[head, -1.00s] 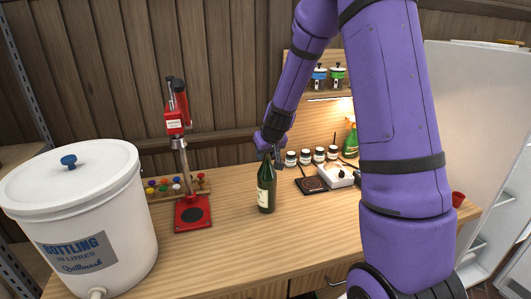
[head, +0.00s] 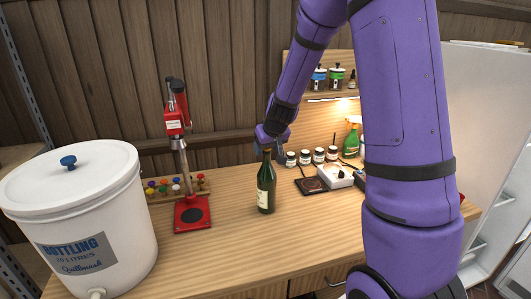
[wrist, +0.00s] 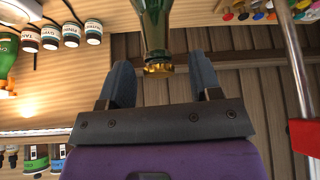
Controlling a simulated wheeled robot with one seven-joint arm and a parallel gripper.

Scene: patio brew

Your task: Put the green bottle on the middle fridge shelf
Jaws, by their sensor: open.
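The green bottle (head: 266,190) with a cream label stands upright on the wooden workbench (head: 235,245), right of the red bench capper. My gripper (head: 272,146) is at the bottle's neck, at the top of the bottle in the head view. In the wrist view, the gripper (wrist: 160,80) is open, and its two dark fingers stand apart. The bottle's neck and gold top (wrist: 157,68) lie between the fingertips, with gaps on both sides. The white fridge (head: 485,130) stands at the right with its side shelves partly visible. Its middle shelf cannot be made out.
A white bottling bucket (head: 85,215) stands at the left. The red bench capper (head: 190,212) is close left of the bottle. Small jars (head: 305,157), a hot plate (head: 312,184), a white scale-like box (head: 335,175) and a green spray bottle (head: 352,140) are to the right.

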